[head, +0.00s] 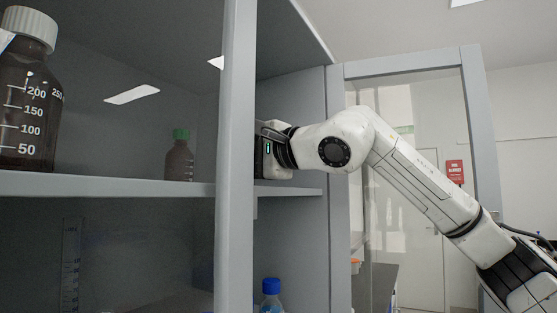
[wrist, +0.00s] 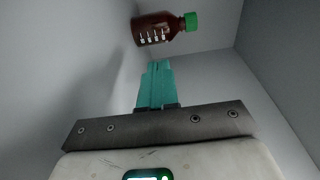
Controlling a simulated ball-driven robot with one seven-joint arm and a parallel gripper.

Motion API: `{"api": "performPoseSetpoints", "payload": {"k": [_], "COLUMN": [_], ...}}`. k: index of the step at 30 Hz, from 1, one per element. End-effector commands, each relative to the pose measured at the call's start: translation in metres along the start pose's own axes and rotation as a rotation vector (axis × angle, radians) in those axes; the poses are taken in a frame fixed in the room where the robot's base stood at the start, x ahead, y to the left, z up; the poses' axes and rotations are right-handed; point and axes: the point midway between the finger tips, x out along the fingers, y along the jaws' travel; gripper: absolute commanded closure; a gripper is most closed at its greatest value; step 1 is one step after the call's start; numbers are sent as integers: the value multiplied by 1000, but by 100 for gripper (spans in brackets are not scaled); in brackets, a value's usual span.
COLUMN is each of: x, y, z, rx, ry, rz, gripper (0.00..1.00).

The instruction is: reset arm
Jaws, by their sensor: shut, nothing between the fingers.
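My arm (head: 345,140) reaches from the right through the open side of the cabinet, above the shelf. The post hides my gripper's fingers in the head view. In the wrist view my gripper (wrist: 159,64) shows its teal fingers shut together with nothing between them. A small brown bottle with a green cap (head: 179,164) stands upright on the shelf, left of the post. A brown bottle with a green cap also shows in the wrist view (wrist: 152,31), lying sideways in the picture, just beyond the fingertips and apart from them.
The grey cabinet post (head: 234,150) stands close left of my wrist. The shelf (head: 110,188) runs below it. A large brown bottle (head: 30,100) stands at far left. A blue-capped bottle (head: 271,290) is below the shelf. The open glass door (head: 470,130) frames my arm.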

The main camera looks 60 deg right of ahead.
Motion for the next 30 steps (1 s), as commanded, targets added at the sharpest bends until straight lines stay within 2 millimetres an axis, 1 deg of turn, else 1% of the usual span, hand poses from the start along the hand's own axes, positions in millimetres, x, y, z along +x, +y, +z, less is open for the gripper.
{"api": "performPoseSetpoints", "payload": {"k": [1,6,9,12,15,18,26,29,30], "x": [-13,-49,-66,-78,-87,-90,-91,-90,-90], "y": [3,2,2,1,0,0,0,0,0], "z": [-1,0,0,0,0,0,2,9,15], "rx": [-2,-1,-2,0,-1,-1,5,50,85], "ry": [2,1,1,1,0,-1,-7,-56,-95], "rz": [-2,-1,0,0,-1,0,-2,-23,-40], "gripper": [100,100,100,100,100,100,100,100,100]}}
